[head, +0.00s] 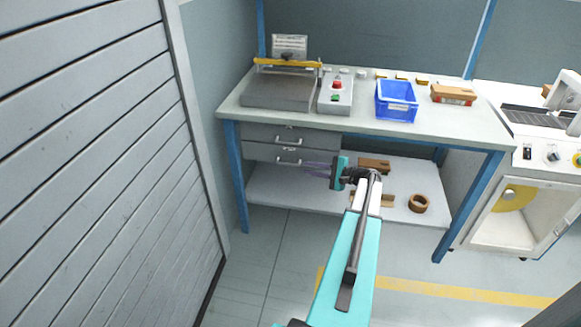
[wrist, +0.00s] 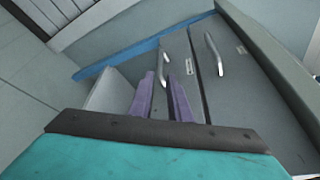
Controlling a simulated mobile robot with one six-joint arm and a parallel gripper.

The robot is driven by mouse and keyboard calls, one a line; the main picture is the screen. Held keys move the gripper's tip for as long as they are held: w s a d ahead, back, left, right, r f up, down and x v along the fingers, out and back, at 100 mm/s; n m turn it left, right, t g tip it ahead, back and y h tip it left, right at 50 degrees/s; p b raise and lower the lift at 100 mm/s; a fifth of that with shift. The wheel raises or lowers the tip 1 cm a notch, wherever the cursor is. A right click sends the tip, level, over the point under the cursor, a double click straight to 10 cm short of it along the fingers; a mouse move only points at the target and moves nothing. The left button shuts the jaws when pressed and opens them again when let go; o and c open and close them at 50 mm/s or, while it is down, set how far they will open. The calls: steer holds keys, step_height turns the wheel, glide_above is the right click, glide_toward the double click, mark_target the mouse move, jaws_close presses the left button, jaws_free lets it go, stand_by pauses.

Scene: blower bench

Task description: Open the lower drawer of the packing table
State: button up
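The packing table (head: 360,132) has two grey drawers under its left side. The lower drawer (head: 262,153) has a silver bar handle (head: 289,162); both drawers look shut. My gripper (head: 308,167) reaches in from the right, its purple fingers close to that handle. In the wrist view the picture is turned, so the lower drawer (wrist: 183,75) lies left of the upper drawer (wrist: 235,100). My open fingers (wrist: 167,88) point at the lower drawer, with its handle (wrist: 162,62) between and just beyond the tips. I cannot tell whether they touch it.
The upper drawer's handle (head: 288,141) is just above. On the tabletop are a sealer (head: 280,90), a control box (head: 336,95) and a blue bin (head: 397,102). A tape roll (head: 418,203) is on the lower shelf. A slatted shutter (head: 90,150) stands left; floor in front is clear.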

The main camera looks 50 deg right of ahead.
mark_target(295, 165)
steer(key=x, duration=0.9)
steer(key=shift+c, duration=0.3)
jaws_close()
